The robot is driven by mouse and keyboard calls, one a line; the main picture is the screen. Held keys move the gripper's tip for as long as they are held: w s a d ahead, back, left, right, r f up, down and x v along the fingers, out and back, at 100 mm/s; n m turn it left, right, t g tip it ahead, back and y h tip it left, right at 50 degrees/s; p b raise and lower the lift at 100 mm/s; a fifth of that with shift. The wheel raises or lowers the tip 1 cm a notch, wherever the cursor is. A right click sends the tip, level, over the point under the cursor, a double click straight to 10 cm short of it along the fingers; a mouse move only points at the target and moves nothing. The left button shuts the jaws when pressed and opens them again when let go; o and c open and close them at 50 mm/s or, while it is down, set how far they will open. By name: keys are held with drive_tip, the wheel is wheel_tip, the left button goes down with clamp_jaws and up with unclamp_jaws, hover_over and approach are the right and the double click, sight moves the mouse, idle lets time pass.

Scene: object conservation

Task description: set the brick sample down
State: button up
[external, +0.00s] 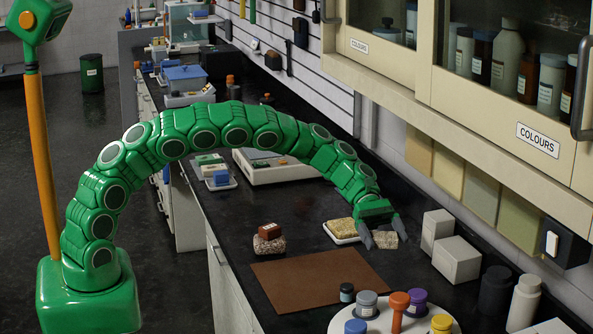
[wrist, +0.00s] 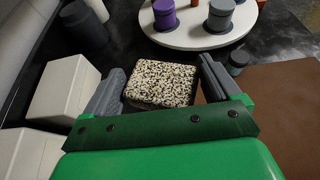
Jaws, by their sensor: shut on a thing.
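My gripper (external: 386,242) is at the end of the green arm, over the right part of the dark bench. Its grey fingers are shut on a black-and-cream speckled block (wrist: 160,82), which sits between them in the wrist view. Whether the block touches the bench is unclear. A small red-brown block (external: 270,230), brick-like in colour, rests on a speckled stone block (external: 268,246) to the left, apart from my gripper. A white tray (external: 333,236) with a tan, grainy block (external: 350,228) lies just left of my gripper.
A brown mat (external: 315,280) lies flat and bare in front. A round white stand (external: 345,325) holds several coloured jars. Two pale boxes (external: 456,260) stand close right of my gripper, below the wall cabinets (external: 480,110). Dark bench shows between mat and boxes.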

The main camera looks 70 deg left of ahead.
hover_over(400, 275)
drive_tip(key=shift+f, duration=4.55)
drive_tip(key=shift+f, duration=0.15)
drive_tip(key=o, duration=0.9)
drive_tip(key=shift+r, duration=0.2)
drive_tip(key=shift+w+a+r, duration=0.1)
drive_tip(key=shift+a+r, duration=0.05)
drive_tip(key=shift+a, duration=0.25)
drive_tip(key=v, duration=1.1)
drive_tip(key=shift+a, duration=0.15)
